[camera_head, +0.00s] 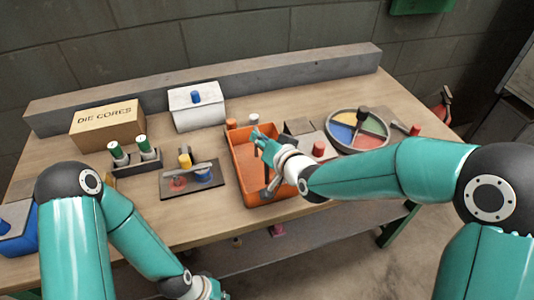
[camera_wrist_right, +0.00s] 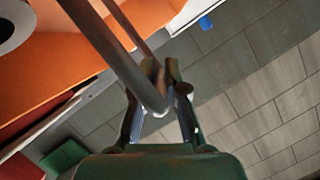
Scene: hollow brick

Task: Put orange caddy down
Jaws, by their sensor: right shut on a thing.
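The orange caddy (camera_head: 243,172) is an open rectangular tray at the middle of the workbench, near its front edge. Its orange wall also fills the upper left of the right wrist view (camera_wrist_right: 60,65). My right gripper (camera_wrist_right: 160,88) is shut on the caddy's grey bar handle (camera_wrist_right: 112,45). In the head view my right gripper (camera_head: 270,180) is over the caddy's right side, and the wrist hides part of it. I cannot tell whether the caddy's base touches the bench.
Left of the caddy lie a dark tool tray (camera_head: 192,182), a rack with green-capped bottles (camera_head: 136,160), a white box (camera_head: 196,108) and a "DIE CORES" box (camera_head: 107,125). A round divided tray (camera_head: 358,130) stands at right.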

